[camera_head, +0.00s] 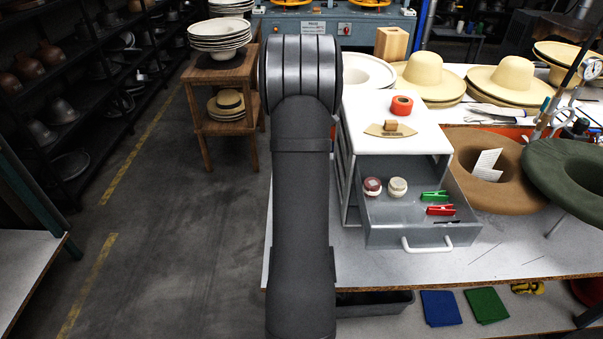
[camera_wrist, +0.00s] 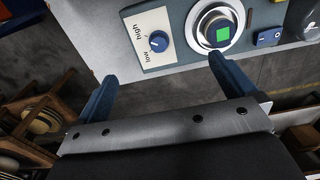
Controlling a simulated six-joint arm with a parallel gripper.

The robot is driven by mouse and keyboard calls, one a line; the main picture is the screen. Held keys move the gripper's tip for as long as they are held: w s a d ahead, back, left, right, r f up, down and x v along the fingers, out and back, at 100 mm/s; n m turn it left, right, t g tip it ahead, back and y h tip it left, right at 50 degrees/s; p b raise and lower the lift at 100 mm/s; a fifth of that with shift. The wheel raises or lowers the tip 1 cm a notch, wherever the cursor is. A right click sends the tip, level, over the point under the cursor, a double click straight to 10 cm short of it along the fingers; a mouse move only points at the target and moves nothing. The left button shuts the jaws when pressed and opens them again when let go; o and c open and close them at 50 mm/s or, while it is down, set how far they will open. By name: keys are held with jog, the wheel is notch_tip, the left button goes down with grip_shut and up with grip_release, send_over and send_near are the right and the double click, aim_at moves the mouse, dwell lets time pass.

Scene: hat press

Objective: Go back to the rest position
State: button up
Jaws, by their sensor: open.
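My gripper (camera_wrist: 162,78) shows in the wrist view with its two blue fingers spread wide and nothing between them. Beyond the fingers is a grey-blue control panel (camera_wrist: 181,55) with a low-high knob (camera_wrist: 158,41) and a round button with a green square (camera_wrist: 223,35). The right fingertip appears close to that button in the picture; I cannot tell whether they touch. In the head view my arm rises through the middle of the picture and hides my gripper.
Right of my arm, a white cabinet (camera_head: 367,113) has its drawer (camera_head: 405,236) open, holding two jars, a green clip and a red clip. Felt hats (camera_head: 507,191) lie on the bench at right. A wooden stand (camera_head: 200,126) and shelves are at left, with clear floor between.

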dwell(0.4)
notch_tip(320, 180, up, 10)
dwell(0.5)
jog(key=shift+c, duration=0.2)
